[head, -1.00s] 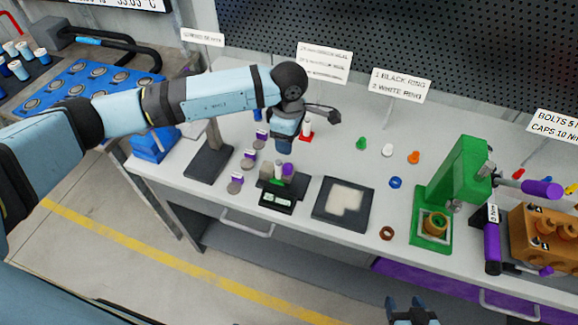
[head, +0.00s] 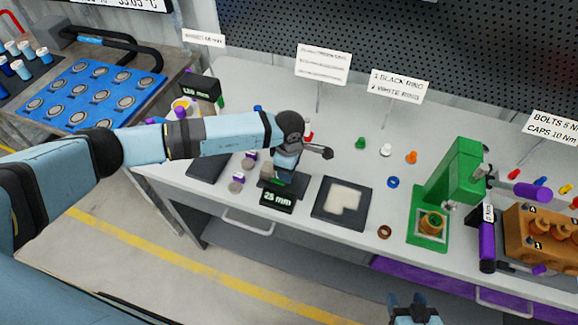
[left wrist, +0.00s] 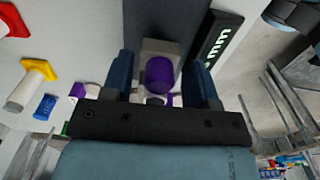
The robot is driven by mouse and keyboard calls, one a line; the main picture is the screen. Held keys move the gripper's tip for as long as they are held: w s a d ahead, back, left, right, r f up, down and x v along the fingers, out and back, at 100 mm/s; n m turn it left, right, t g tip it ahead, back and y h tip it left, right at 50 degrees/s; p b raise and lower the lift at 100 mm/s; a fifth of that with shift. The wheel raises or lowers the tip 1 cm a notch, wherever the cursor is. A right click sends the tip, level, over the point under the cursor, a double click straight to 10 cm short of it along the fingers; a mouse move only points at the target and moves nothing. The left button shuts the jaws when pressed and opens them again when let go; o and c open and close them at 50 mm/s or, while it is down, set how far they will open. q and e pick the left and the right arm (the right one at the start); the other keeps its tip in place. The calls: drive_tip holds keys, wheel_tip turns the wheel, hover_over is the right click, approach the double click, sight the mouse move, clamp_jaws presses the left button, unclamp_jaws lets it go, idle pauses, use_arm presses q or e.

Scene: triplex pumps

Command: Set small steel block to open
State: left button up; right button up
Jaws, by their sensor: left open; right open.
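The small steel block (left wrist: 160,48) is a grey block with a purple knob (left wrist: 159,75), seen in the left wrist view. It sits at the small gauge stand whose black display (head: 277,198) reads 25 mm. My left gripper (left wrist: 160,80) is open, with one finger on each side of the purple knob. Whether the fingers touch it I cannot tell. In the head view my left gripper (head: 281,170) is down over the stand and hides most of the block. My right gripper (head: 414,306) is open and empty, off the table's front edge.
A black tray with a pale insert (head: 342,202) lies just right of the stand. Small purple-and-grey parts (head: 237,184) stand left of it. A green press (head: 447,190) and orange block (head: 540,232) are at the right. A second display (head: 200,89) stands at the back left.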

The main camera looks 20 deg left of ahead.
sight(301, 185)
use_arm(q)
clamp_jaws()
drive_tip(key=d+b, duration=0.2)
drive_tip(key=d, duration=0.1)
drive_tip(key=shift+d+f, duration=0.1)
drive_tip(key=shift+d, duration=0.3)
drive_tip(key=shift+s+d, duration=0.1)
drive_tip(key=shift+d, duration=0.05)
drive_tip(key=shift+c, duration=1.3)
unclamp_jaws()
drive_tip(key=shift+o, duration=1.3)
drive_tip(key=shift+d, duration=0.1)
